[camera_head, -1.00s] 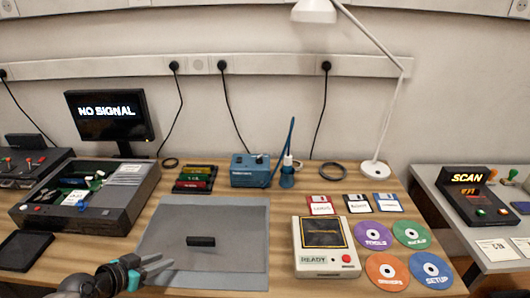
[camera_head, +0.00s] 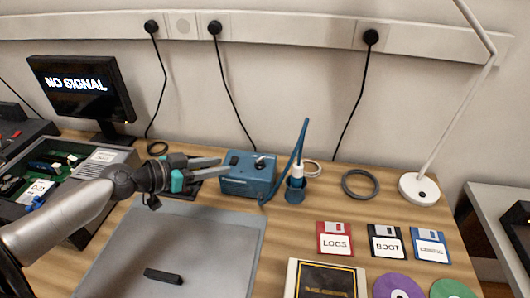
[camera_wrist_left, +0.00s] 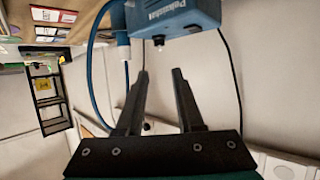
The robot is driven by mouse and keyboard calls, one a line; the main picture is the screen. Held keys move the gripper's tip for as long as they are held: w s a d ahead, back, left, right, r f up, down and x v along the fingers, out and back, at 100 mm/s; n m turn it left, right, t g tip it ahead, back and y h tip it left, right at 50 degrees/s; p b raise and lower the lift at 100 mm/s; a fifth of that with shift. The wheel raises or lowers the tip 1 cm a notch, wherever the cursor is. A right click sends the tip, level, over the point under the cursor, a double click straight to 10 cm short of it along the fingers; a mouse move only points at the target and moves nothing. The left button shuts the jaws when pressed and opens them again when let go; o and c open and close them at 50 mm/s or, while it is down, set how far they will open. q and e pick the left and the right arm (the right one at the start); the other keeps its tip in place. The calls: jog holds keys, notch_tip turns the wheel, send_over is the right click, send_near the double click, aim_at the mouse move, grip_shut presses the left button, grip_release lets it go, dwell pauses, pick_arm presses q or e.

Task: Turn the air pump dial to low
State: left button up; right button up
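A blue box (camera_head: 248,175) with a small knob (camera_head: 260,161) and a black part on top stands at the back of the wooden desk; I take it for the air pump. A blue tube runs from it to a blue holder with a white-tipped tool (camera_head: 296,187). My left gripper (camera_head: 225,166) is open and empty, its fingertips close to the box's left side in the head view. In the left wrist view the box (camera_wrist_left: 180,16) shows beyond the open fingers (camera_wrist_left: 160,76). The knob's setting is too small to read. My right gripper is out of view.
A grey mat (camera_head: 185,245) with a black bar (camera_head: 163,276) lies in front. A monitor (camera_head: 82,95) stands at the left. A grey ring (camera_head: 360,184), floppy disks (camera_head: 387,243) and a lamp base (camera_head: 419,189) are to the right.

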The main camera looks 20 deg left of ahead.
aim_at(260, 159)
pick_arm(q)
jog(key=shift+x, duration=7.35)
jog(key=shift+c, duration=0.3)
jog(key=shift+r, duration=0.1)
grip_shut()
